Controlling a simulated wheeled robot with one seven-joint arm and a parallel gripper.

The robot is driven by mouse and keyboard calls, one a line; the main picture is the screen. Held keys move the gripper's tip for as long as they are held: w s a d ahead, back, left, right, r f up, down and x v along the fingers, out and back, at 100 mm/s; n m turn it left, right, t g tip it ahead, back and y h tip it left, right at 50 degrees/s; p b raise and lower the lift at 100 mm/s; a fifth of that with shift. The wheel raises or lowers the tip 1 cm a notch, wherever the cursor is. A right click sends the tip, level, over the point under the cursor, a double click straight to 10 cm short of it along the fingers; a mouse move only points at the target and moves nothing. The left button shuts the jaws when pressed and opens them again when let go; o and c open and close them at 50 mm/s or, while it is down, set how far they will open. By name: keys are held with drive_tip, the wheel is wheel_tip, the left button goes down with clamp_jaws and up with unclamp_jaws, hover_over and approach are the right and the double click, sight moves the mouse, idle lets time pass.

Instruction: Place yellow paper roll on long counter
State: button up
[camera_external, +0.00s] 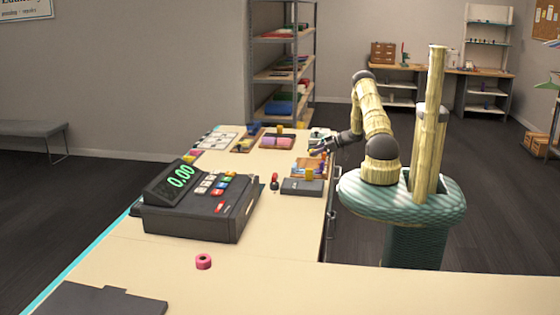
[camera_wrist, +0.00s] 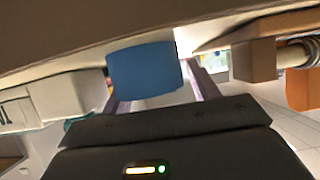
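The long counter (camera_external: 275,237) runs from the foreground to the back, beside my base. My gripper (camera_external: 316,151) is over its right edge near the far end. In the wrist view, my gripper (camera_wrist: 157,90) has its two fingers apart, with a blue block (camera_wrist: 144,67) showing between or just beyond them; I cannot tell whether it touches them. A small yellow item (camera_external: 309,174) sits by a wooden tray just in front of my gripper, and another yellow item (camera_external: 280,129) stands farther back. I cannot tell whether either is the yellow paper roll.
A cash register (camera_external: 203,203) stands on the counter's left side. A dark flat box (camera_external: 302,187), a small red-topped item (camera_external: 275,181) and a pink ring-shaped roll (camera_external: 203,261) are also on it. Bare counter lies around the pink roll. A shelf rack (camera_external: 283,38) stands behind.

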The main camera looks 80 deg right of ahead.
drive_tip(key=shift+d, duration=0.1)
drive_tip(key=shift+s+r+b, duration=0.1)
drive_tip(key=shift+s+b, duration=0.05)
drive_tip(key=shift+b, duration=0.15)
drive_tip(key=b+v, duration=0.4)
drive_tip(key=v, duration=1.3)
drive_tip(key=shift+s+d, duration=0.1)
drive_tip(key=shift+d, duration=0.05)
